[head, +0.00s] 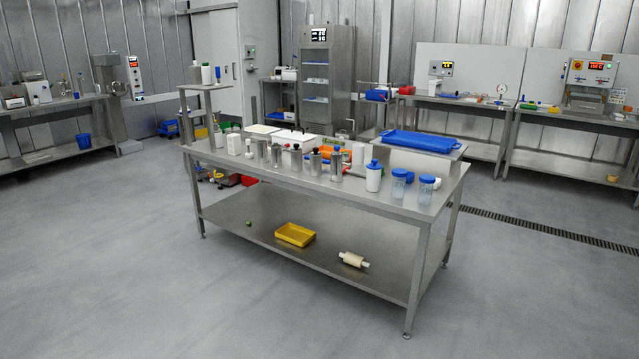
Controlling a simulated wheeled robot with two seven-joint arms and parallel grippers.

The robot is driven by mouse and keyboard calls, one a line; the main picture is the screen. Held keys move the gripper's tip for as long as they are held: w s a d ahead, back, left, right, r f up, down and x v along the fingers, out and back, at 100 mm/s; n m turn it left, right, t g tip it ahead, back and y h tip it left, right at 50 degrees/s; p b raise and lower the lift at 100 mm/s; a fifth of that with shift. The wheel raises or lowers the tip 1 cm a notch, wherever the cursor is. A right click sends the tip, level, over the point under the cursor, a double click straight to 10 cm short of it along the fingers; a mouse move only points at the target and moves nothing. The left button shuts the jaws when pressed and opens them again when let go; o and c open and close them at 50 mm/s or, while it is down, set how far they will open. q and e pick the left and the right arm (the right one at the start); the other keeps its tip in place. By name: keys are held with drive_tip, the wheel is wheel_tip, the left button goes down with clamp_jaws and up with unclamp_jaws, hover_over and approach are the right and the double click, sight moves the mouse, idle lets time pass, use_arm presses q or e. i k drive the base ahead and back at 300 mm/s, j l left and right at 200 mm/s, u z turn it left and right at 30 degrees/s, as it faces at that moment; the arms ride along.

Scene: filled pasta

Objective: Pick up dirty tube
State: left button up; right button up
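A beige cylinder with narrower white ends (353,260) lies on its side on the lower shelf of the steel table, near the shelf's front right. It may be the dirty tube, but at this distance I cannot tell whether it is soiled. The steel table (270,174) stands in the middle of the room. Neither of my grippers shows in the head view, and nothing of my arms is visible.
A yellow tray (295,235) and a small greenish object (249,223) lie on the lower shelf (330,272). The grey floor (120,270) before the table is clear. Benches line the walls.

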sight(325, 140)
drive_tip(key=i, duration=1.8)
drive_tip(key=i+j, duration=0.1)
drive_tip(key=i, duration=1.7)
drive_tip(key=l+z, duration=0.1)
drive_tip(key=z, duration=1.7)
drive_tip(key=i+l+z, duration=0.2)
drive_tip(key=l, duration=0.3)
drive_tip(key=i+l+z, duration=0.2)
drive_tip(key=l, duration=0.25)
drive_tip(key=i+l+z, duration=0.2)
drive_tip(key=l, duration=0.25)
drive_tip(key=i+l+z, duration=0.2)
drive_tip(key=l, duration=0.2)
